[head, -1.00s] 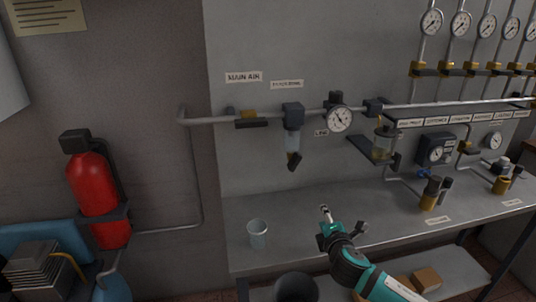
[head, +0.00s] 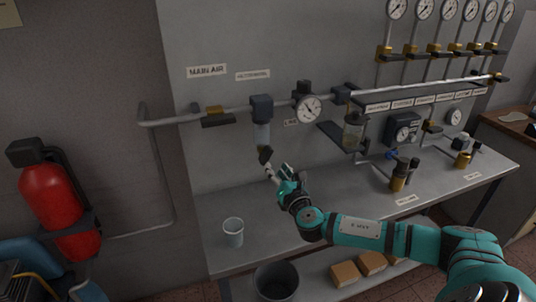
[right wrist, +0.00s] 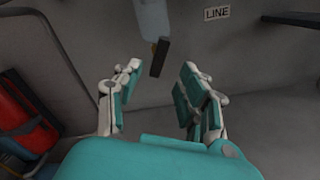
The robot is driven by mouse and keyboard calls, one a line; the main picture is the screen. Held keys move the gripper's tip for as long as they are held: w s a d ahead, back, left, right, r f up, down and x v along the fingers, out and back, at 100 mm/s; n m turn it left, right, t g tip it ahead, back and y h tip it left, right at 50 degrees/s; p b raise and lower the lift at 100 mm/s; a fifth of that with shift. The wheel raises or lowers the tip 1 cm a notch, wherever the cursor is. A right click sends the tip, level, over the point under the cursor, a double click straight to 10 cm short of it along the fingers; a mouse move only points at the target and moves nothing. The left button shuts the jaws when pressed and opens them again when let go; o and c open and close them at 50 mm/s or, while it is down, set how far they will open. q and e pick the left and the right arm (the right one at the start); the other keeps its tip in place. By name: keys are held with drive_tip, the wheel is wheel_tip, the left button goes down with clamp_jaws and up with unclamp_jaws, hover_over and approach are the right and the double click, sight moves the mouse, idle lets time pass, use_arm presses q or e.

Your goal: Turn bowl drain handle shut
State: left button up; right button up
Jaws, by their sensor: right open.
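The filter bowl (head: 262,134) hangs from the air pipe on the grey panel. Its dark drain handle (head: 265,155) sits at the bowl's bottom. In the right wrist view the dark handle (right wrist: 159,57) hangs tilted below the bowl (right wrist: 151,18), ahead of the gap between my fingers. My right gripper (head: 275,175) is just below the handle in the head view. It also shows in the right wrist view (right wrist: 155,92), with its two fingers apart and nothing between them. My left gripper is not in view.
A clear cup (head: 233,231) stands on the bench (head: 335,198) below and left of the bowl. A pressure gauge (head: 307,108) is right of the bowl. A red extinguisher (head: 57,207) is at the left. A dark bucket (head: 276,281) stands below the bench front.

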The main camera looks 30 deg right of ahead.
sight(269, 157)
drive_tip(key=x, duration=0.7)
drive_tip(key=shift+w+p, duration=0.35)
drive_tip(key=shift+p, duration=0.05)
drive_tip(key=shift+c, duration=0.2)
drive_tip(key=shift+d, duration=0.1)
clamp_jaws()
